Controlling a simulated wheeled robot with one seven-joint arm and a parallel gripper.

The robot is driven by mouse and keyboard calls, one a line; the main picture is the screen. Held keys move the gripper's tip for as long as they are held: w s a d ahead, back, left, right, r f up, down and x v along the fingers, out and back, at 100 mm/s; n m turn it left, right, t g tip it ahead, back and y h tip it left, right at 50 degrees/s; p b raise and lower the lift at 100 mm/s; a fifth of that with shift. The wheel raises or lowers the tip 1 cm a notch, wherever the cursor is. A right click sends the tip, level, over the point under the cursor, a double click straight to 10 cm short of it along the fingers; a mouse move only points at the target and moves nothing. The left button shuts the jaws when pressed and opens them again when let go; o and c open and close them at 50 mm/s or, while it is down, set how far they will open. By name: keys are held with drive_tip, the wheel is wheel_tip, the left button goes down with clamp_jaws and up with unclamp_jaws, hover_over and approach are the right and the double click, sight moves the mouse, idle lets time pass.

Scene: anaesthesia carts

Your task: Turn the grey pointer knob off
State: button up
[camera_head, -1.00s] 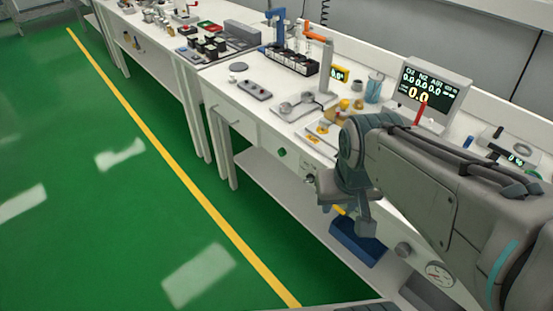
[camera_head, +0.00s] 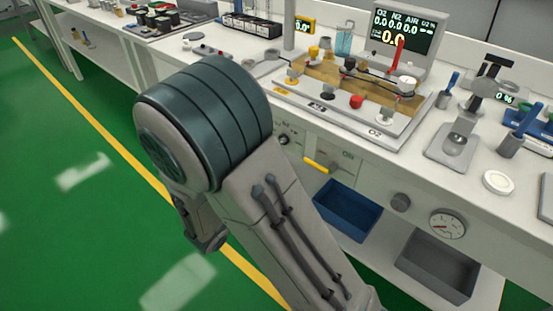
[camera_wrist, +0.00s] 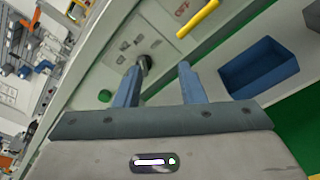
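A small dark grey knob (camera_wrist: 145,62) with printed marks beside it sits on the pale front panel in the wrist view. It also shows in the head view (camera_head: 284,140), on the bench front left of the yellow handle. Its pointer direction is too small to tell. My gripper (camera_wrist: 159,66) is open in the wrist view, its two fingers apart with nothing held. The knob shows just beyond the left fingertip, inside the gap; I cannot tell whether they touch. In the head view, my arm hides part of the bench front, and the fingers are not clearly seen.
A yellow handle (camera_head: 318,165) is close to the knob, above a blue bin (camera_head: 347,208). A green button (camera_wrist: 105,96) is on the knob's other side. Green floor is clear at left.

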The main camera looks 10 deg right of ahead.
sight(280, 143)
drive_tip(key=w+a+f+n+t+y, duration=0.2)
drive_tip(key=a+t, duration=0.1)
drive_tip(key=a, duration=0.1)
drive_tip(key=x, duration=0.4)
drive_tip(key=b+x, duration=0.1)
drive_tip(key=x, duration=0.4)
drive_tip(key=b+x, duration=0.1)
drive_tip(key=x, duration=0.3)
drive_tip(key=shift+s+d+f, duration=0.1)
drive_tip(key=shift+d+f, duration=0.05)
drive_tip(key=shift+d, duration=0.4)
drive_tip(key=shift+n, duration=0.3)
clamp_jaws()
